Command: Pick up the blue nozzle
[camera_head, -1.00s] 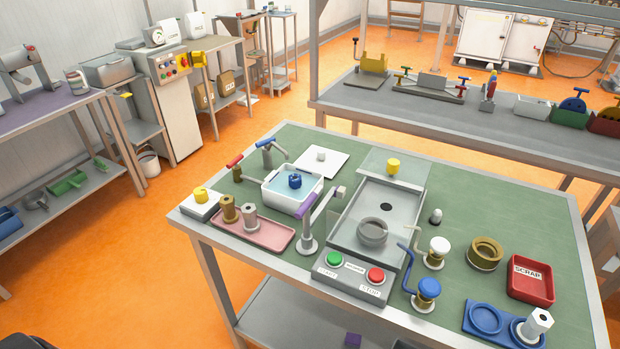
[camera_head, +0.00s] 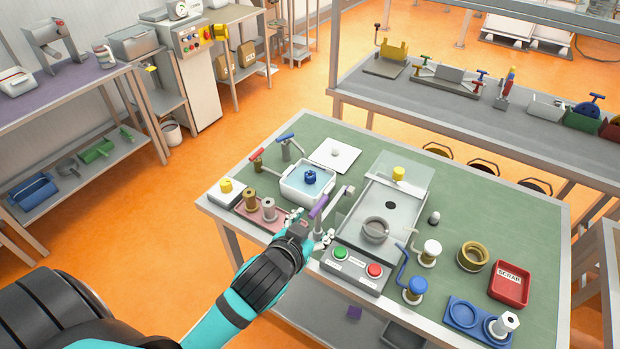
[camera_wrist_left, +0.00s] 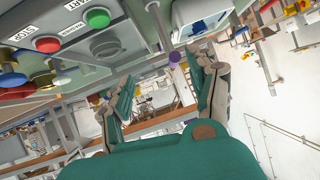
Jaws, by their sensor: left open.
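The blue nozzle (camera_head: 311,177) is most likely the small blue piece in the white water basin (camera_head: 291,186) on the green table. In the left wrist view a blue patch (camera_wrist_left: 198,26) shows inside the basin at the top, partly cut off. My left gripper (camera_head: 307,230) reaches in from the lower left. It is open and empty at the table's near edge, in front of the basin and apart from the nozzle. Its spread fingers also show in the left wrist view (camera_wrist_left: 165,88). My right gripper is not in view.
A grey post with a purple handle (camera_head: 318,207) stands between my left gripper and the basin. A pink tray (camera_head: 273,229) with two spools is to the left. The button box (camera_head: 352,272) is to the right, with a blue-topped valve (camera_head: 416,287) beyond.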

